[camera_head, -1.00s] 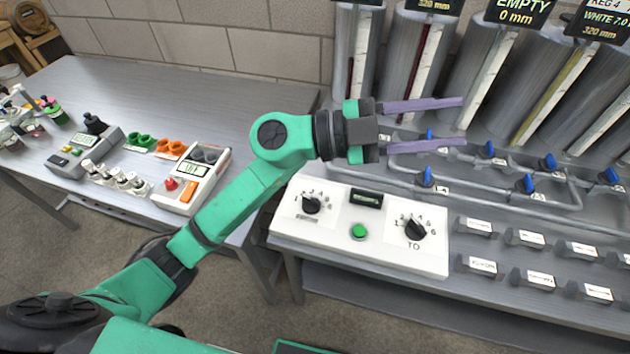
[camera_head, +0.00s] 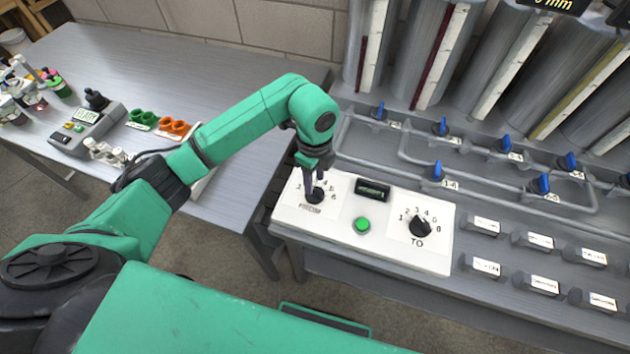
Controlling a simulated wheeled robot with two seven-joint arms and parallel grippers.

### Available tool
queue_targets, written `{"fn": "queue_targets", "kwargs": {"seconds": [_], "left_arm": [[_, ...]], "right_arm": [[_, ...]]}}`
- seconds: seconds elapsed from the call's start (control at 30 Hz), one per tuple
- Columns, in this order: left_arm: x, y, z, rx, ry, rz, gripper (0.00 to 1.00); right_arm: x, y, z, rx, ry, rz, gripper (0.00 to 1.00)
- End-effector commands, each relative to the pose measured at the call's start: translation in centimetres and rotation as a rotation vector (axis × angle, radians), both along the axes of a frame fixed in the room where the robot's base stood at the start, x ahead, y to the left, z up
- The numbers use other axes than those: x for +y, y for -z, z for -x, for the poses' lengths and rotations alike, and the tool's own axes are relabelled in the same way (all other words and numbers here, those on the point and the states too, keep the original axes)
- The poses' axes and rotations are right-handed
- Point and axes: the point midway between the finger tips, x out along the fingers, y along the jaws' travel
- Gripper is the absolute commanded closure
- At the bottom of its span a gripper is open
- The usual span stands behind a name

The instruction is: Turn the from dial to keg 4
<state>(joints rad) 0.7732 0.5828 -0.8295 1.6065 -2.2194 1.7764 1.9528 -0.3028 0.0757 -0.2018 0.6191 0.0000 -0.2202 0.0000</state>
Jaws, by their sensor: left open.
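The from dial (camera_head: 315,196) is a black knob on the left of the white control panel (camera_head: 340,230), with numbers around it. My left gripper (camera_head: 314,184) points down over this dial, its fingers open at the knob; I cannot tell whether they touch it. The fingers hide part of the numbers and the pointer. The to dial (camera_head: 421,226) is a similar black knob on the right of the panel. My right gripper is not in view.
A green button (camera_head: 362,225) and a small dark display (camera_head: 372,190) sit between the dials. Behind are pipes with blue valves (camera_head: 441,126) and tall grey kegs (camera_head: 435,60). Labelled blocks (camera_head: 537,241) lie right of the panel. A grey table (camera_head: 200,80) stands at left.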

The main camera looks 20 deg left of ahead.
Motion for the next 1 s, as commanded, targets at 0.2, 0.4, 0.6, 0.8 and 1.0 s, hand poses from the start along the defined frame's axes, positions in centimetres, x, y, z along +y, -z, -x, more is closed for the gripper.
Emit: {"fn": "queue_targets", "kwargs": {"seconds": [0.2, 0.4, 0.6, 0.8, 1.0], "left_arm": [[0.0, 2.9, 0.0, 0.000, 0.001, 0.001, 0.55], [0.0, 3.2, 0.0, -0.001, 0.002, 0.001, 0.55], [-0.1, 3.1, 0.0, -0.002, 0.002, 0.002, 1.00], [-0.1, 3.1, 0.0, -0.002, 0.004, 0.002, 1.00], [-0.1, 3.1, -0.1, -0.002, 0.037, 0.002, 1.00]], "right_arm": [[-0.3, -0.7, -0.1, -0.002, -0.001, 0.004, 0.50], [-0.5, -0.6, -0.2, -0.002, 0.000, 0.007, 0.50], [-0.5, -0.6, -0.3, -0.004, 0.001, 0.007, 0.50], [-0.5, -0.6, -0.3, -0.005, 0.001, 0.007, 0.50], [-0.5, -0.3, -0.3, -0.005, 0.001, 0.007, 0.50]]}}
